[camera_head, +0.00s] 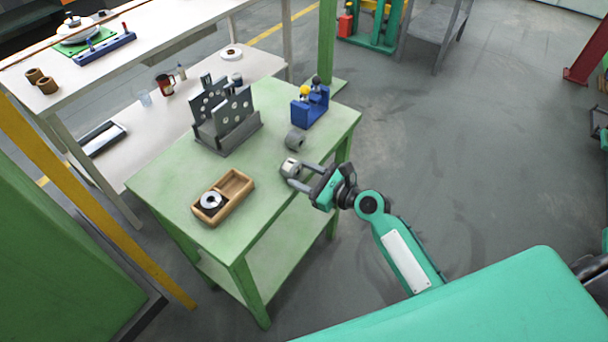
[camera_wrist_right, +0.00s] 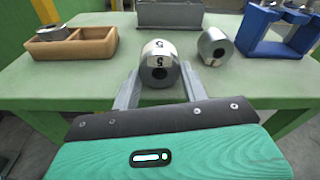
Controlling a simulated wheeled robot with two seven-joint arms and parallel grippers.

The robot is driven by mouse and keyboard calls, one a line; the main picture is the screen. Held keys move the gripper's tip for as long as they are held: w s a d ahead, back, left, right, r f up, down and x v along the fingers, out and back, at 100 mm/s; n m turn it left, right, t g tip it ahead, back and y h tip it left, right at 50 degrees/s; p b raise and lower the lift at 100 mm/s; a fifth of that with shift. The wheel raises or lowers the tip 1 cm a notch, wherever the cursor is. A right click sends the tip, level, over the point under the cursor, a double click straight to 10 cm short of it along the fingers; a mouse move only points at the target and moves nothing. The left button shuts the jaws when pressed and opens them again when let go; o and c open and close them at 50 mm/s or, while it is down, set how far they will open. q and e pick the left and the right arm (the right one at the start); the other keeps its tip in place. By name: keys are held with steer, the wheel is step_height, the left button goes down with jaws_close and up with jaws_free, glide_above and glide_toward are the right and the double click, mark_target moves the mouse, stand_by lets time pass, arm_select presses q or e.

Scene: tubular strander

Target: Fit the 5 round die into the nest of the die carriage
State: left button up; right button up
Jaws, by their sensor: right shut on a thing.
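I cannot tell whether the die touches the table top. A grey stand with upright plates with holes (camera_head: 224,134) stands farther back and may be the die carriage; its nest cannot be made out. My left gripper is not in view.
Another grey die (camera_head: 296,140) lies just behind the held one. A blue holder (camera_head: 311,108) with knobs stands at the back right. A wooden two-compartment box (camera_head: 236,186) with a ring-shaped die (camera_head: 211,202) in its left compartment sits at front left. The table middle is clear.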

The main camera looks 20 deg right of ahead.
steer(key=shift+r, duration=0.1)
steer(key=o, duration=1.4)
steer(key=shift+o, duration=0.4)
steer(key=shift+s, duration=0.1)
arm_select(q)
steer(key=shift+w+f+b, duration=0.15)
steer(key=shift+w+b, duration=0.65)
steer(key=shift+b, duration=0.1)
arm_select(e)
steer(key=v, duration=1.3)
steer(key=shift+s+d, duration=0.25)
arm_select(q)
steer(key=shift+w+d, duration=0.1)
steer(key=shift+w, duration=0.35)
